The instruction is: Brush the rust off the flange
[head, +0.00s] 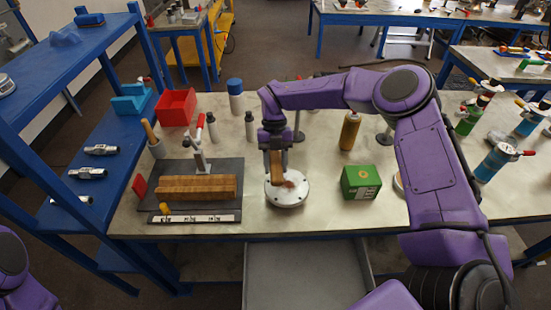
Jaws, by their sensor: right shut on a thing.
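The flange (287,195) is a round, pale metal disc lying flat near the front edge of the worktable. A reddish-brown rust patch shows on its upper face. My right gripper (275,150) reaches in from the right and points down above the flange. It is shut on a brush with a wooden body (277,168). The brush's lower end is over the left part of the flange; I cannot tell whether it touches. My left gripper is out of view; only a purple part of my left arm shows at the lower left.
A wooden block (198,188) on a dark plate lies left of the flange. A green box (361,182) stands to the right, with a brown bottle (350,130) behind it. A red bin (176,107) is at the back left. Bare tabletop separates flange and green box.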

